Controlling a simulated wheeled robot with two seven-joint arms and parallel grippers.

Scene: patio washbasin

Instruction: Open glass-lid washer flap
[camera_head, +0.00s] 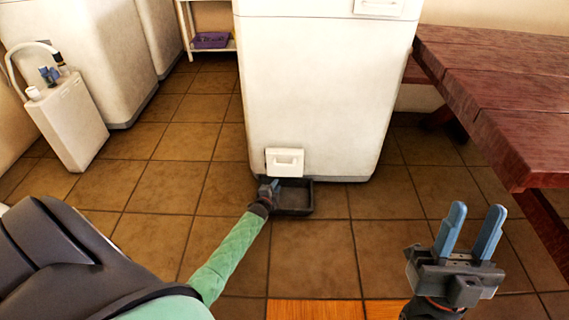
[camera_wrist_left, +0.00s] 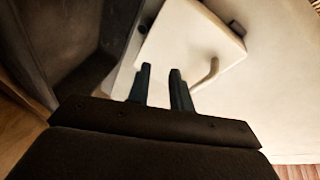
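The white washer (camera_head: 325,85) stands upright in the middle of the head view. Its small white flap (camera_head: 285,168) with a handle is low on the front, near the left corner. The flap also shows in the left wrist view (camera_wrist_left: 180,40), with its curved handle (camera_wrist_left: 207,75) to the right of my fingertips. My right gripper (camera_head: 473,225) is open and empty, away from the washer.
A dark tray (camera_head: 295,208) lies on the floor under the flap, beside my left gripper; it also shows in the left wrist view (camera_wrist_left: 60,40). A red wooden table (camera_head: 500,90) is at the right. A white container (camera_head: 70,120) with bottles stands left. Tiled floor is clear between.

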